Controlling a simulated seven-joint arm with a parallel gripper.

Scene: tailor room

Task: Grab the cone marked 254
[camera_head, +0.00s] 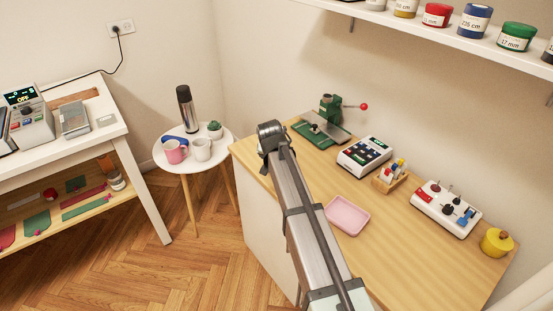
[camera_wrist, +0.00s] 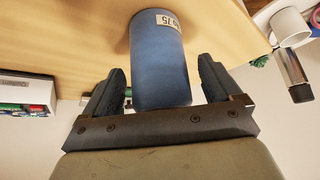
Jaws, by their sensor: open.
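In the wrist view, a blue, roughly cylindrical cone (camera_wrist: 160,62) sits between the two dark fingers of my gripper (camera_wrist: 162,68). The gripper is open, with a visible gap on the left side of the cone and a narrower one on the right. The cone's far end is against or in front of the wooden tabletop (camera_wrist: 75,30). Its pale label is partly seen, ending in what looks like 75; I cannot read 254 anywhere. In the head view the fingers and this cone are hidden behind the end of my arm.
The wooden worktop (camera_head: 400,255) holds a green press (camera_head: 330,108), a white button box (camera_head: 365,155), a pink tray (camera_head: 347,215), a white switch box (camera_head: 446,208) and a yellow pot (camera_head: 496,242). A round table (camera_head: 217,152) with mugs stands left. A shelf (camera_head: 420,25) with labelled jars is above.

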